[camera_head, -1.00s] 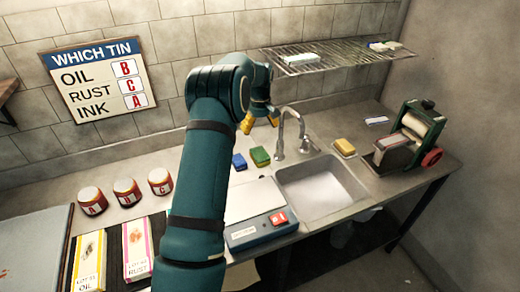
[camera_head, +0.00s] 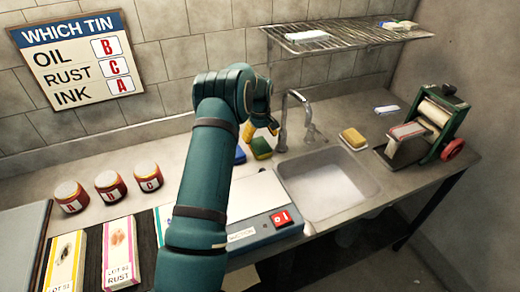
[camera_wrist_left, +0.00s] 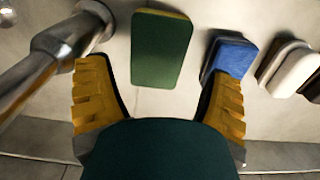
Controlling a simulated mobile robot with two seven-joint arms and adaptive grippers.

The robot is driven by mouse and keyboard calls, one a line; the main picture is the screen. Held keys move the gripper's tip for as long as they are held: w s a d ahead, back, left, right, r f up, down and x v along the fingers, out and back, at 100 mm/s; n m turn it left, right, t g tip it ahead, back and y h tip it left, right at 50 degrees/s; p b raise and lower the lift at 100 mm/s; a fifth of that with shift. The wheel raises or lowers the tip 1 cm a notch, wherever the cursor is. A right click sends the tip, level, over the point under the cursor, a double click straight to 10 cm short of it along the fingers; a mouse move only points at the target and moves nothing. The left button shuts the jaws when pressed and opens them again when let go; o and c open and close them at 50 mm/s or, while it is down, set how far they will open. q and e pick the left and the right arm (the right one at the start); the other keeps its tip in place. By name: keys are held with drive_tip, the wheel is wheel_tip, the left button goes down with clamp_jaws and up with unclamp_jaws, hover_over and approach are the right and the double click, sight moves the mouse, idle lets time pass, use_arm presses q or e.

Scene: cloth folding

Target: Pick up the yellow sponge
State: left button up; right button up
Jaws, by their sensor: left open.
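My left gripper (camera_head: 261,128) has yellow fingers and is open and empty, left of the tap and apart from the yellow sponge. In the left wrist view, a green sponge with a yellow edge (camera_wrist_left: 160,50) lies ahead between the open fingers, and a blue sponge (camera_wrist_left: 232,55) lies beside it. The yellow sponge does not show there. My right gripper is not in view.
The metal tap (camera_head: 284,122) stands between my left gripper and the yellow sponge, close to the left finger in the wrist view. Several red jars (camera_head: 110,186) stand left.

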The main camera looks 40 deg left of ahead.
sight(260, 145)
use_arm(q)
drive_tip(key=shift+w+a+f+b, duration=0.15)
drive_tip(key=shift+f, duration=1.45)
drive_tip(key=shift+w+a+f+b, duration=0.1)
drive_tip(key=shift+f+b, duration=0.05)
drive_tip(key=shift+f, duration=1.4)
drive_tip(key=c, duration=0.4)
